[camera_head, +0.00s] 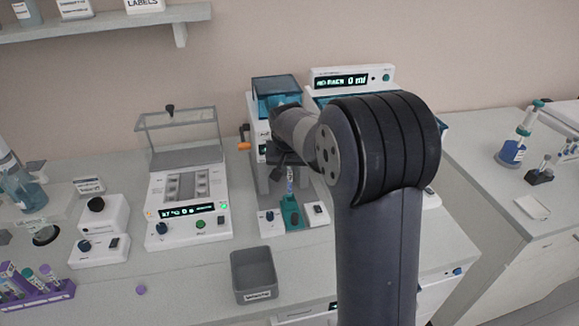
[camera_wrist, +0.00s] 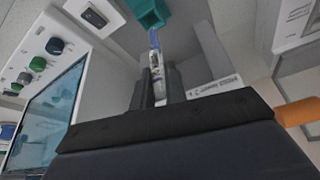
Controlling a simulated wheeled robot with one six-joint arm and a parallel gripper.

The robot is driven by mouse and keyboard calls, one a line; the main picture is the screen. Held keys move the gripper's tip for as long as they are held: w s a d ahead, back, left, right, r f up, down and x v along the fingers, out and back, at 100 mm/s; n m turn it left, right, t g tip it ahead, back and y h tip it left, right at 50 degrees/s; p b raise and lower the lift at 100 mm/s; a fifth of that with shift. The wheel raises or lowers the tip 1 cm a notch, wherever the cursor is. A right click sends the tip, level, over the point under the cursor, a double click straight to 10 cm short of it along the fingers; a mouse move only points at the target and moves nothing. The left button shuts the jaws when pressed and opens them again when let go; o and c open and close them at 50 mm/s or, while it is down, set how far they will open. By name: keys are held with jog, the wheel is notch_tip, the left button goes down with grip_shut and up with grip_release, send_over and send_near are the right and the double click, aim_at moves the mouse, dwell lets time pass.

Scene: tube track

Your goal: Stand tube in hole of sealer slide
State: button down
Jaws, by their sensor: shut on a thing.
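The sealer (camera_head: 276,92) stands at the back of the bench, with a blue-tinted cover on top. Its teal slide (camera_head: 292,214) sticks out at the front; it also shows at the top of the wrist view (camera_wrist: 148,12). My gripper (camera_head: 286,166) is in front of the sealer, above the slide. It is shut on a slim clear tube (camera_wrist: 155,50) with a printed label, gripped between the two dark fingers. The tube's far end meets the slide's edge in the wrist view; I cannot tell whether it is in the hole, which is hidden.
A white device with a raised clear lid (camera_head: 182,150) stands left of the sealer. A grey bin (camera_head: 254,274) sits near the bench front. A display machine (camera_head: 352,76) stands right of the sealer, partly behind my arm. A purple rack (camera_head: 36,288) with several tubes is far left.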

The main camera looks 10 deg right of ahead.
aim_at(290, 180)
jog(key=shift+f, duration=0.55)
jog(key=shift+f+b, duration=0.45)
jog(key=shift+b, duration=0.2)
dwell(0.6)
jog(key=shift+f+b, duration=0.4)
jog(key=shift+f, duration=0.15)
jog(key=shift+f, duration=0.2)
jog(key=shift+f+b, duration=0.3)
jog(key=shift+b, duration=0.1)
jog(key=shift+f+b, duration=0.4)
jog(key=shift+f, duration=0.05)
dwell(0.5)
jog(key=shift+f, duration=0.2)
